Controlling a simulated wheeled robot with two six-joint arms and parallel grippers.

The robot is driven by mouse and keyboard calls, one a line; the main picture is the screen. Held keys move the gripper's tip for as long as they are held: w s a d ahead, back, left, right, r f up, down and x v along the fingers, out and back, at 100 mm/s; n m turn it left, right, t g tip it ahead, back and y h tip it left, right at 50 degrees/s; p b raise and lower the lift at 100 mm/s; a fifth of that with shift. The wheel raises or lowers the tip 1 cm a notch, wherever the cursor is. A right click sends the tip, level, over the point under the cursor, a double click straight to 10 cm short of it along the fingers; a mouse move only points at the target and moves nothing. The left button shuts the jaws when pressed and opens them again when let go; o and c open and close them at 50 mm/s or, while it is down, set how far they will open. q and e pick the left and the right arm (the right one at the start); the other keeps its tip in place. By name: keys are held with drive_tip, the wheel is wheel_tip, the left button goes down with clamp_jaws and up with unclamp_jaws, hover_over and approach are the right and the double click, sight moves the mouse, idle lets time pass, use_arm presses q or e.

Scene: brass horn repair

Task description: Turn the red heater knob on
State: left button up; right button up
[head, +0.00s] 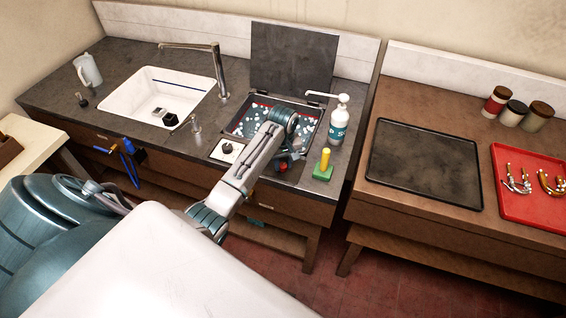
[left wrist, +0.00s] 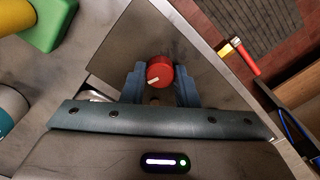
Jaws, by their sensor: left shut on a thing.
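The red heater knob (left wrist: 160,72) shows in the left wrist view with a white pointer mark on its face. It sits on a grey metal panel (left wrist: 115,50). My left gripper (left wrist: 160,84) has its two blue-grey fingers on either side of the knob and is shut on it. In the head view my left arm reaches over the counter's front edge, with the left gripper (head: 286,164) low at the knob (head: 282,167). The arm partly hides the heater basin (head: 308,118). My right gripper is not in view.
A yellow-and-green object (head: 323,168) and a white pump bottle (head: 339,124) stand close to the right of the gripper. A raised dark lid (head: 292,58) is behind the basin. A sink (head: 140,99) lies left. A dark mat (head: 425,165) and red tray (head: 515,205) are right.

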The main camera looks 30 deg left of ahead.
use_arm(q)
drive_tip(key=m, duration=0.3)
drive_tip(key=shift+m, duration=0.4)
drive_tip(key=m, duration=0.3)
drive_tip(key=shift+m, duration=0.3)
drive_tip(key=m, duration=0.3)
drive_tip(key=shift+m, duration=1.8)
drive_tip(key=o, duration=1)
